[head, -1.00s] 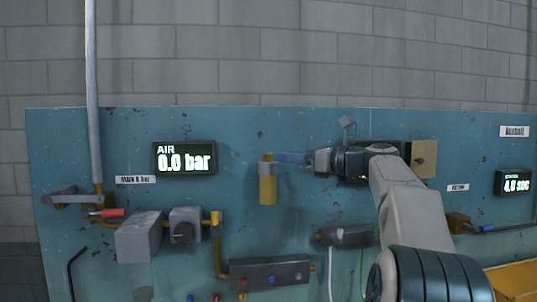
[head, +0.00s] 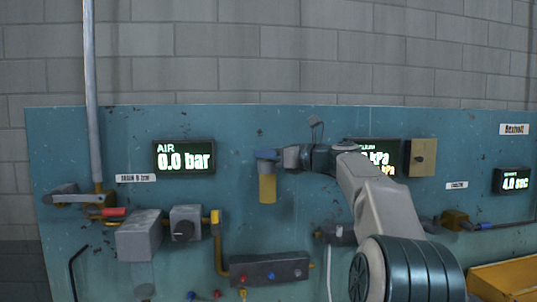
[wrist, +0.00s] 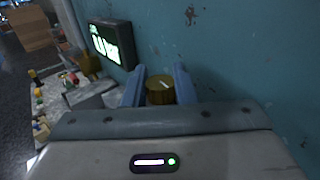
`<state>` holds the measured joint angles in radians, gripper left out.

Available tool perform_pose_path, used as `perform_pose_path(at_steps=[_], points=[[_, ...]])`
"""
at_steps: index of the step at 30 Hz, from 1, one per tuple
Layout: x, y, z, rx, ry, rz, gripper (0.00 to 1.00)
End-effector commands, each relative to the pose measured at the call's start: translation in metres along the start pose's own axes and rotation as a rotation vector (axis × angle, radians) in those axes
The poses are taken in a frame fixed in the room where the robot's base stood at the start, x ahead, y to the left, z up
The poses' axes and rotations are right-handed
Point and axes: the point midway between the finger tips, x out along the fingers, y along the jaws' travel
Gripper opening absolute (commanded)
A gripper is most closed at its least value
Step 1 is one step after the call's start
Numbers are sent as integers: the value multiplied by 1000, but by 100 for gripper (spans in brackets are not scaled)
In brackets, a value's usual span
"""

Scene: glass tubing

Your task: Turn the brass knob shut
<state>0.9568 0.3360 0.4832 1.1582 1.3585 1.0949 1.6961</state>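The brass knob (wrist: 160,91) shows in the wrist view as a short brass cylinder with a pale mark on its top. It lies between the two blue fingers of my gripper (wrist: 159,80). The fingers stand apart, one on each side, with only narrow gaps beside the knob; firm contact is not visible. In the head view my gripper (head: 267,156) reaches in from the right at the top of an upright brass cylinder (head: 268,188) on the teal panel. The fingers hide the cylinder's upper end there.
The AIR display (head: 184,157) reads 0.0 bar, left of the gripper. My arm partly covers a second display (head: 382,158) reading kPa. A grey valve block (head: 140,238), a pipe (head: 93,90) and a lower manifold (head: 270,270) are mounted on the panel (head: 70,130).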

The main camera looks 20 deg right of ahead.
Motion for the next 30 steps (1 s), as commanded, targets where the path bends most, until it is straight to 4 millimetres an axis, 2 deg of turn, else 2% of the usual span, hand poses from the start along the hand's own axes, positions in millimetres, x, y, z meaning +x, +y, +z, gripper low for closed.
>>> perform_pose_path(at_steps=[15,25,26,27,28,30], points=[[0,0,2,2,1,132,2],[0,0,0,0,0,141,2],[0,0,0,0,0,141,30],[0,0,0,0,0,141,42],[0,0,0,0,0,141,45],[0,0,0,0,0,141,45]])
